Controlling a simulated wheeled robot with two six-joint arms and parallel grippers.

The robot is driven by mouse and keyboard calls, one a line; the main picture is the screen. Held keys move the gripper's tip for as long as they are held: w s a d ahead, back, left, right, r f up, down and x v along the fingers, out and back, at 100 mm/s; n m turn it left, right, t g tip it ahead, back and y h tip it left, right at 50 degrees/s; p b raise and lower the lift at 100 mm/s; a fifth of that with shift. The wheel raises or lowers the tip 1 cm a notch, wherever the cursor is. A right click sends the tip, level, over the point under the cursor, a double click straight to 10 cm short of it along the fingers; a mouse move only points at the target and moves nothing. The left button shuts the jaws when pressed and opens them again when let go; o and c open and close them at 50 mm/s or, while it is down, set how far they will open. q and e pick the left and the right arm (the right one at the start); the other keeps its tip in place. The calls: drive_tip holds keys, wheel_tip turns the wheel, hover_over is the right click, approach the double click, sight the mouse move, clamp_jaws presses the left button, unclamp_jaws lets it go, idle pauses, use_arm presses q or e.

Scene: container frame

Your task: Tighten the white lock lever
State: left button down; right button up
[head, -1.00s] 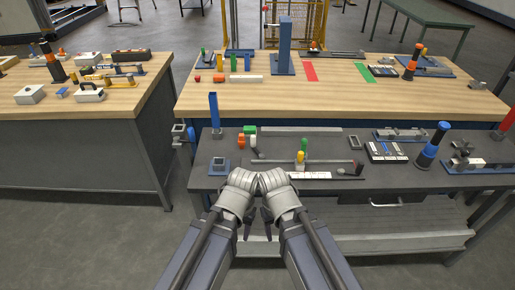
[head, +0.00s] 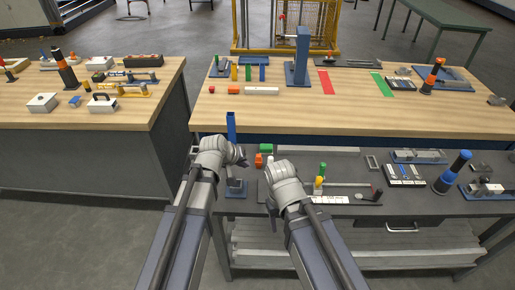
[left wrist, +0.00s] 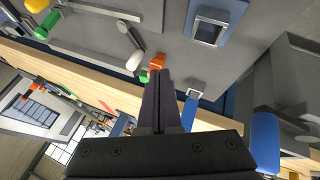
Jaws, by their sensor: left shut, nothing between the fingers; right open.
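A small white-tipped lever (left wrist: 133,60) on a short grey rod shows in the left wrist view, beside an orange block (left wrist: 157,61). I take it for the lock lever. My left gripper (head: 241,160) is shut and empty, above the dark bench's left part. Its closed fingers also show in the left wrist view (left wrist: 160,88), apart from the lever in the picture. My right gripper (head: 272,210) is open and empty, near the bench's front edge, covering part of the dark plate there.
A blue square fixture (head: 236,192) sits below my left gripper. A blue post (head: 231,125) stands behind it. Green and yellow knobs (head: 321,176) stand on the plate right of my right gripper. A blue-black cylinder (head: 452,172) stands further right. The wooden table (head: 220,118) lies behind.

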use_arm(q)
drive_tip(key=b+x, duration=0.3)
drive_tip(key=w+b+x, duration=0.1)
drive_tip(key=b+x, duration=0.1)
drive_tip(key=x, duration=0.2)
drive_tip(key=b+x, duration=0.3)
drive_tip(key=shift+w+a+r+b, duration=0.2)
drive_tip(key=shift+w+a+b, duration=0.1)
drive_tip(key=shift+w+b, duration=0.1)
drive_tip(key=shift+w+d+r+p, duration=0.15)
drive_tip(key=shift+d+p, duration=0.05)
drive_tip(key=shift+d, duration=0.35)
drive_tip(key=shift+w+d+r+p, duration=0.15)
drive_tip(key=shift+w+d, duration=0.05)
drive_tip(key=shift+d, duration=0.35)
drive_tip(key=shift+w+d, duration=0.25)
drive_tip(key=shift+d, duration=0.5)
